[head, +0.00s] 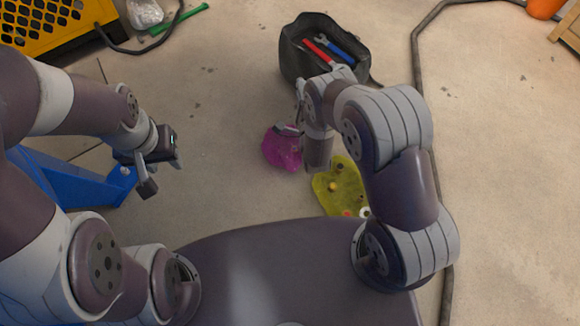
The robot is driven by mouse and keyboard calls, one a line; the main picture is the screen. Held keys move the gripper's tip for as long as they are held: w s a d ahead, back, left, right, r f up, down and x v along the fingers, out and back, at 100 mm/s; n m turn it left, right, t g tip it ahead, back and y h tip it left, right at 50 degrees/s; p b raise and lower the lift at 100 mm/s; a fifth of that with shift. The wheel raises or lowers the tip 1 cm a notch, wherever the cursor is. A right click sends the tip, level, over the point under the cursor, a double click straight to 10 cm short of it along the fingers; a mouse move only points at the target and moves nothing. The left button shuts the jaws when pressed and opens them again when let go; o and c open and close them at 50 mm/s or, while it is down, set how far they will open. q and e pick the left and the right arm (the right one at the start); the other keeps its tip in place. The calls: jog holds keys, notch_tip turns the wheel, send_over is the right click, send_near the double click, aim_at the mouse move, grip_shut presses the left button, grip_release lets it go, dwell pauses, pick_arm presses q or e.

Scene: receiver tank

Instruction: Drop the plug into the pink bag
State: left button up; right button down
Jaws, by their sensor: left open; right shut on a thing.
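The pink bag (281,150) lies on the floor near the middle of the head view, its right side partly hidden by my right gripper. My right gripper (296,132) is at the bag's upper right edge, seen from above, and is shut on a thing. My own wrist and arm hide most of what it holds, so I cannot make out the plug. I cannot tell the gripper's height above the bag. My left gripper (160,170) is open and empty, well to the left of the pink bag.
A yellow bag (335,183) with several small items lies right of the pink bag, partly under my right arm. A black tool bag (293,62) with tools stands behind. A blue metal frame (62,180), yellow crate (45,28) and green tool (178,20) are at left. A cable (416,65) runs along the right.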

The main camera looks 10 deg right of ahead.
jog(key=f+b, duration=0.7)
jog(key=f, duration=0.3)
jog(key=a+f+b, duration=0.1)
jog(key=f+b, duration=0.5)
jog(key=f, duration=0.3)
jog(key=a+f+b, duration=0.1)
jog(key=f+b, duration=0.6)
jog(key=f, duration=0.3)
jog(key=shift+w+a+f+b, duration=0.15)
jog(key=shift+w+f+b, duration=0.15)
jog(key=shift+w+f, duration=0.05)
pick_arm(q)
notch_tip(320, 180, down, 25)
pick_arm(e)
jog(key=shift+r, duration=0.1)
jog(key=c, duration=0.9)
grip_release()
jog(key=shift+o, duration=0.2)
